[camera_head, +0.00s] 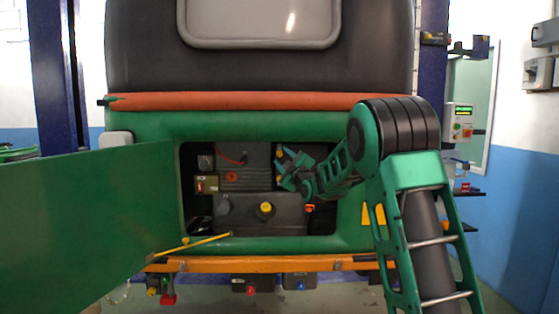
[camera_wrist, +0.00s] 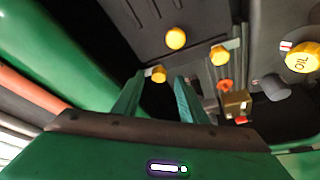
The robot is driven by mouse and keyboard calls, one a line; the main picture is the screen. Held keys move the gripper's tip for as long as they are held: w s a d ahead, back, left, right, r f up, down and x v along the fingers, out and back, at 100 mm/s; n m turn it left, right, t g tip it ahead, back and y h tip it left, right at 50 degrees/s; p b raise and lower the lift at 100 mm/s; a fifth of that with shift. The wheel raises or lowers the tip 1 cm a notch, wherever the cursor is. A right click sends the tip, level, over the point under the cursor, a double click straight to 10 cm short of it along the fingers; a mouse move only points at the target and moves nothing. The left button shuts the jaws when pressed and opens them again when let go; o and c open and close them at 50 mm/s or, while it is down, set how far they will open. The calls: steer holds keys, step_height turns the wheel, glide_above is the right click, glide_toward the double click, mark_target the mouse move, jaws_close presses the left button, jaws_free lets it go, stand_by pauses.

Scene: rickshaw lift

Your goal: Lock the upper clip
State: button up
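My gripper (camera_head: 285,170) reaches from the right into the open rear compartment (camera_head: 188,165) of the green rickshaw, at the right end of the grey engine block (camera_head: 245,180). In the wrist view its two teal fingers (camera_wrist: 160,80) are spread apart. A small yellow knob (camera_wrist: 159,74) shows between and just beyond the fingertips; contact cannot be told. Other yellow knobs show above it (camera_wrist: 176,38) and to its right (camera_wrist: 219,55). I cannot tell for sure which part is the upper clip. An orange-red part (camera_head: 309,208) sits below my gripper.
The green door (camera_head: 90,215) stands open at the left. A thin yellow rod (camera_head: 205,241) crosses the compartment's lower left. A yellow oil cap (camera_wrist: 302,57) and a brass-coloured block (camera_wrist: 237,103) lie right of the fingers. Blue lift posts (camera_head: 55,75) flank the vehicle.

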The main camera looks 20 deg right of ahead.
mark_target(280, 151)
steer(key=shift+x, duration=1.35)
steer(key=shift+c, duration=0.4)
jaws_close()
